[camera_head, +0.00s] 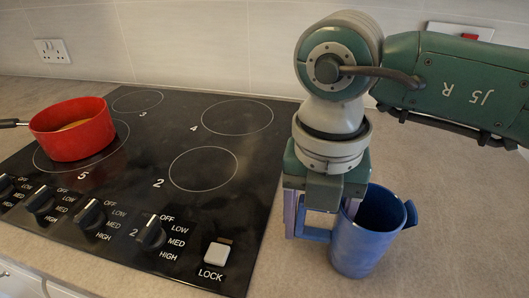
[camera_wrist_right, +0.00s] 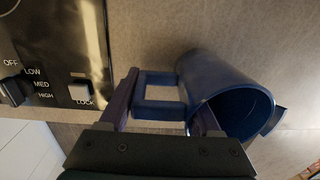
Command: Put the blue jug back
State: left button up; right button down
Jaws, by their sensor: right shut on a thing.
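The blue jug (camera_head: 365,245) is upright at the right of the hob, its open top facing up and its spout to the right. Its square handle (camera_head: 316,235) points left. It also shows in the right wrist view, where the jug (camera_wrist_right: 222,88) is seen with its handle (camera_wrist_right: 157,78). My right gripper (camera_head: 314,222) comes down from above with its fingers on either side of the handle; one finger is at the jug's wall, and the gripper is shut on the jug. Whether the jug's base touches the counter is hard to tell. My left gripper is not in view.
A black hob (camera_head: 185,130) with knobs and a lock button (camera_head: 216,253) lies left of the jug. The beige counter (camera_head: 470,215) is clear to the right. A tiled wall with sockets (camera_head: 52,51) is behind.

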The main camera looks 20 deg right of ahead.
jog(key=shift+c, duration=0.5)
grip_release()
jog(key=shift+f, duration=0.1)
jog(key=r, duration=1.2)
jog(key=shift+a+r, duration=0.15)
jog(key=shift+a, duration=0.05)
